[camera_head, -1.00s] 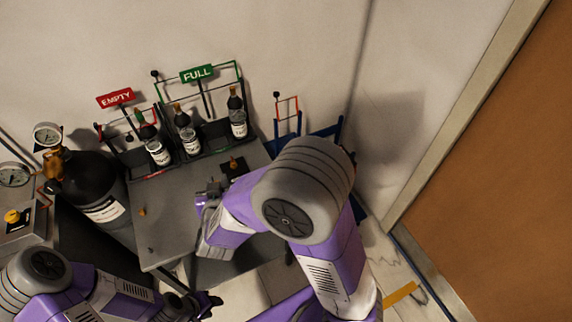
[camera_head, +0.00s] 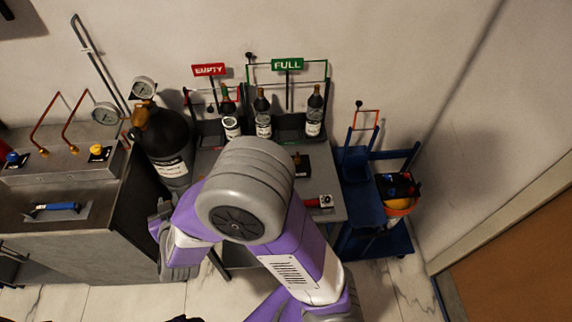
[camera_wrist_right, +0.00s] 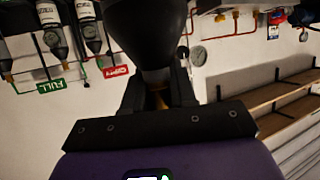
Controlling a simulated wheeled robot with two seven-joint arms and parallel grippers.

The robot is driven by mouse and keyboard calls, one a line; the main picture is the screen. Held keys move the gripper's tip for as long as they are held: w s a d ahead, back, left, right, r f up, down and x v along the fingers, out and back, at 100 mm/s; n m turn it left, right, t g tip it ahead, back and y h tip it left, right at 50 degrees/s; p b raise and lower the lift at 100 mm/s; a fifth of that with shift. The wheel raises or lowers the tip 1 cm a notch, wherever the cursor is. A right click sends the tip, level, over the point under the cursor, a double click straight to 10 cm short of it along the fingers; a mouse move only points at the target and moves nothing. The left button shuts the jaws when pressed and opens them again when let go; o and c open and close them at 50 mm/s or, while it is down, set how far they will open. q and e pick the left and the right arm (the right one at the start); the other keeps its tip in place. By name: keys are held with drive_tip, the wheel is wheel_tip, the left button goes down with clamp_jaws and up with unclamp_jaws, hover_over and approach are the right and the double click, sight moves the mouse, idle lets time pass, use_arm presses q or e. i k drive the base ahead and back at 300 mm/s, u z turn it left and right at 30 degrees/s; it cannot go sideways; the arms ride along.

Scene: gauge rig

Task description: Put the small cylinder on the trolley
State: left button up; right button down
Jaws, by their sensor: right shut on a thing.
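My right gripper (camera_head: 163,209) is left of my forearm, in front of the large black cylinder (camera_head: 166,140) in the head view. In the right wrist view, which is upside down, its fingers (camera_wrist_right: 156,90) are shut around the brass neck of a dark cylinder, which I take for the small cylinder (camera_wrist_right: 150,35). Its wider body runs out of the top of that picture. In the head view the held cylinder is hidden. The blue trolley (camera_head: 365,240) stands at the right against the wall, with a black and orange item (camera_head: 398,195) on it. My left gripper is out of view.
A grey table (camera_head: 330,187) carries a rack with three labelled bottles (camera_head: 263,115) under EMPTY (camera_head: 208,70) and FULL (camera_head: 287,64) signs. A bench (camera_head: 110,205) with pipes and gauges stands at the left. Clear floor (camera_head: 385,285) lies in front of the trolley.

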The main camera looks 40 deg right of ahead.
sight(355, 175)
drive_tip(key=u, duration=1.85)
drive_tip(key=k, duration=1.85)
drive_tip(key=z, duration=2.45)
drive_tip(key=i, duration=0.5)
drive_tip(key=u, duration=0.05)
